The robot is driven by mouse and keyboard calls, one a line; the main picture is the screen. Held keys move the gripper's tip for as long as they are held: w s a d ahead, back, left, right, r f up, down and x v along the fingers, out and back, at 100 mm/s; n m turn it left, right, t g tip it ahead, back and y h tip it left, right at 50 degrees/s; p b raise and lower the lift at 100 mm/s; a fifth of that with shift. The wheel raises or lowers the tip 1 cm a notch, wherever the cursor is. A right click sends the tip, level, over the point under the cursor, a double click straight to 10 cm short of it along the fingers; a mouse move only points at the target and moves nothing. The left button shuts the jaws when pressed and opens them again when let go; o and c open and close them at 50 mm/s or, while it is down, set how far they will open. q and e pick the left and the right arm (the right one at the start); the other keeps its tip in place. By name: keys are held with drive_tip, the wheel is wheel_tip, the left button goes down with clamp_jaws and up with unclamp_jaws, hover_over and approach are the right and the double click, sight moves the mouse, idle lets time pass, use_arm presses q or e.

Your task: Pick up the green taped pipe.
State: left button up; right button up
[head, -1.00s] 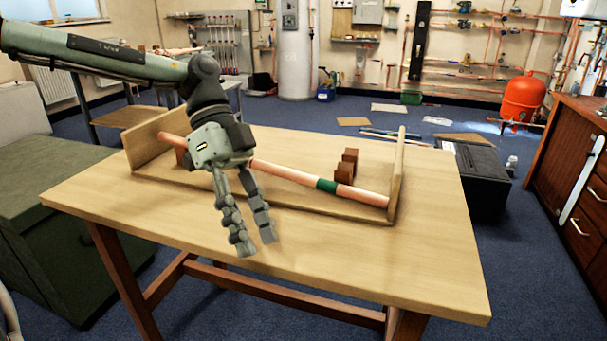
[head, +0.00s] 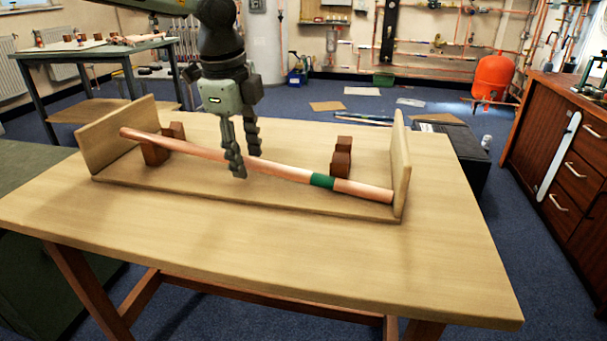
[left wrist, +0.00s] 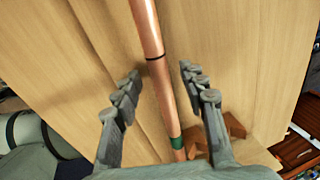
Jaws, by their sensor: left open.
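The green taped pipe (head: 285,172) is a long copper-coloured rod with one green band towards its right end. It lies slanting across a shallow wooden tray (head: 250,196). Its left part passes by a brown block (head: 155,150). Its right end is near the tray's right wall, in front of another brown block (head: 341,158). My left gripper (head: 245,164) points down at the pipe's middle, open. In the left wrist view the pipe (left wrist: 163,85) runs between the open fingers (left wrist: 160,71), with a gap on both sides. My right gripper is not in view.
The tray stands on a wooden table (head: 300,265) with a clear front part. Upright end walls close the tray at left and right (head: 400,165). A dark box (head: 460,150) stands beyond the table's right side, and a drawer cabinet (head: 560,150) further right.

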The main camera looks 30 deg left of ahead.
use_arm(q)
drive_tip(key=shift+w+f, duration=0.2)
drive_tip(key=shift+f, duration=0.8)
clamp_jaws()
